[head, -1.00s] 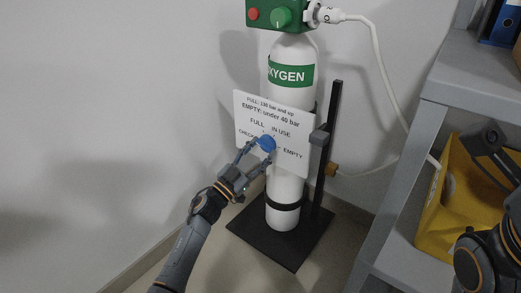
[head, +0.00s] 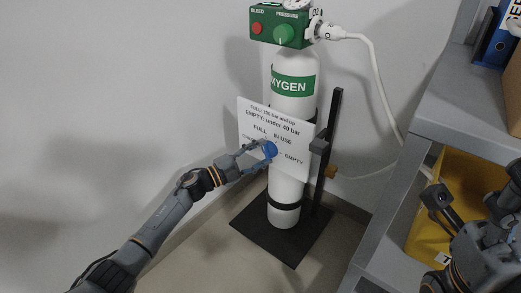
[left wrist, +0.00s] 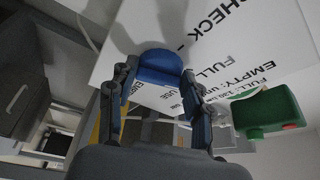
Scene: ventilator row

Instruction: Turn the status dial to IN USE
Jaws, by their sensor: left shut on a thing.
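The blue status dial (head: 270,149) is on a white sign plate (head: 303,163) in front of the oxygen cylinder (head: 285,200). The plate reads CHECK, FULL, IN USE and EMPTY around the dial. My left gripper (head: 264,155) reaches in from the left and is shut on the dial. The left wrist view shows the blue dial (left wrist: 158,66) between the two fingers. Which label the dial points to cannot be made out, as the fingers cover part of it. My right gripper (head: 440,198) is at the lower right, away from the plate; its fingers are not clear.
A green regulator box (head: 280,27) with a red button and a white hose (head: 375,70) tops the cylinder. A black stand (head: 290,245) holds it. At right is a grey shelf (head: 440,110) with a yellow bin (head: 468,180). Bare wall lies left.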

